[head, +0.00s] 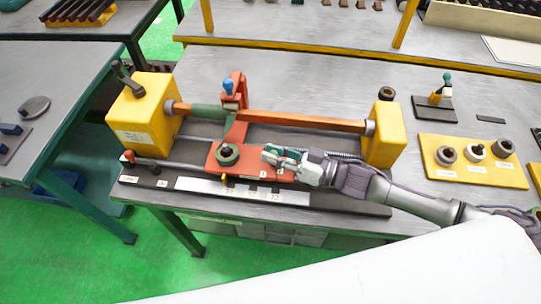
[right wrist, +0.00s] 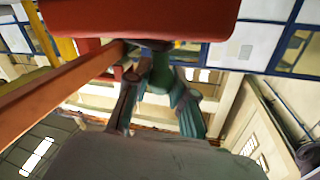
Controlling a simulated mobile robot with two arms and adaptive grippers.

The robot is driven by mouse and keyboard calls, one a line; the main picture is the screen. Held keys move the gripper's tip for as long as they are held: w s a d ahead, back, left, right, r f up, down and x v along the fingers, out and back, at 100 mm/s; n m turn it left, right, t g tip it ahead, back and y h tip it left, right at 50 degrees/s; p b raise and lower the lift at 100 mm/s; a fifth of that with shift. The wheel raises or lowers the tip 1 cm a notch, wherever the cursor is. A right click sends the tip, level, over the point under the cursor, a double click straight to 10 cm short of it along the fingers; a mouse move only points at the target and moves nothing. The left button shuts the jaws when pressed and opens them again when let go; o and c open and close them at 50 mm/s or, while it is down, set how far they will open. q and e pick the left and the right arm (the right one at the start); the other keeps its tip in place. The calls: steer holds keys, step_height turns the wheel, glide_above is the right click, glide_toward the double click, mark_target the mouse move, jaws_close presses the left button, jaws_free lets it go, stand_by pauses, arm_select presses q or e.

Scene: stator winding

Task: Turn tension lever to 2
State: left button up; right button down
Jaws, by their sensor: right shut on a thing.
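A red carriage (head: 215,157) sits on the dark bed of the winding machine, with small white labels on its front part. My right gripper (head: 277,157) reaches in from the right, low over the carriage's right end. It is shut on the green tension lever (right wrist: 160,75), which stands between the two fingers of the gripper (right wrist: 155,95) in the right wrist view. In the head view the fingers largely cover the lever, and I cannot read which number it points at. My left gripper is not in view.
Yellow end blocks (head: 142,118) and (head: 386,137) hold an orange bar (head: 300,122) behind the carriage. A blue-topped post (head: 228,88) rises at the carriage's back. A white labelled strip (head: 215,187) runs along the front. A yellow plate (head: 475,178) with round parts lies right.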

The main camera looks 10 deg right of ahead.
steer(key=shift+w+d+n+g+y+b, duration=0.15)
steer(key=shift+d+n+g+y+b, duration=0.15)
steer(key=shift+n+g+y+b, duration=0.45)
steer(key=shift+g+p, duration=0.3)
steer(key=shift+g, duration=0.15)
steer(key=c, duration=1)
jaws_free()
steer(key=shift+o, duration=0.2)
steer(key=shift+d, duration=0.1)
steer(key=v, duration=1.2)
